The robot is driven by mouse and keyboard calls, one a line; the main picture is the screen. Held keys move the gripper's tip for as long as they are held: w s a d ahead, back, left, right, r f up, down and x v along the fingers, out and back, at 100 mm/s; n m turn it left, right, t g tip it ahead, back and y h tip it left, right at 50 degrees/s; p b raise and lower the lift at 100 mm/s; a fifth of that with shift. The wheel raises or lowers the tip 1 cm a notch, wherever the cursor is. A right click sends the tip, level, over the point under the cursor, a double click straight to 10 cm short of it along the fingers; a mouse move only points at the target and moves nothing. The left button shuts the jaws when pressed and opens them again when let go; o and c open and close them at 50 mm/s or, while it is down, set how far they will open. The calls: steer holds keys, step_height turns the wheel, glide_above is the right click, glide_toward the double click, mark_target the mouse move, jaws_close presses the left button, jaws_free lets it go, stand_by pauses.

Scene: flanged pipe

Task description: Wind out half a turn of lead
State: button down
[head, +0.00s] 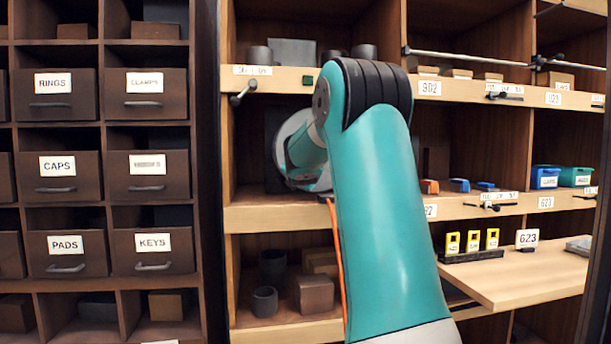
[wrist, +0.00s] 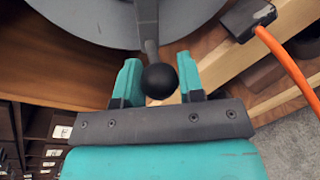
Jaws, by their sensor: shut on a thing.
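A large grey disc (wrist: 100,18), seemingly a reel, fills the top of the wrist view, its upper part out of frame. A grey arm comes down from it to a round black knob (wrist: 160,81). My gripper (wrist: 158,80) is shut on the knob, with a teal finger on each side. An orange lead (wrist: 285,65) runs down on the right from a dark block (wrist: 247,18). The lead also shows in the head view (head: 338,255) as a thin line left of my arm. My arm hides my gripper and most of the disc there.
Shelving surrounds my gripper, with a wooden shelf edge (head: 270,217) just below it. Small grey cups (head: 265,300) stand on the lower shelf. A pull-out board (head: 515,280) juts out at the right. Labelled drawers (head: 65,255) stand at the left.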

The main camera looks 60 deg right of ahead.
steer(key=shift+s+d+r, duration=0.1)
steer(key=shift+r, duration=0.15)
steer(key=c, duration=0.8)
jaws_free()
steer(key=shift+o, duration=0.2)
steer(key=shift+f, duration=0.1)
steer(key=v, duration=1.7)
steer(key=shift+b, duration=0.45)
steer(key=shift+a, duration=0.25)
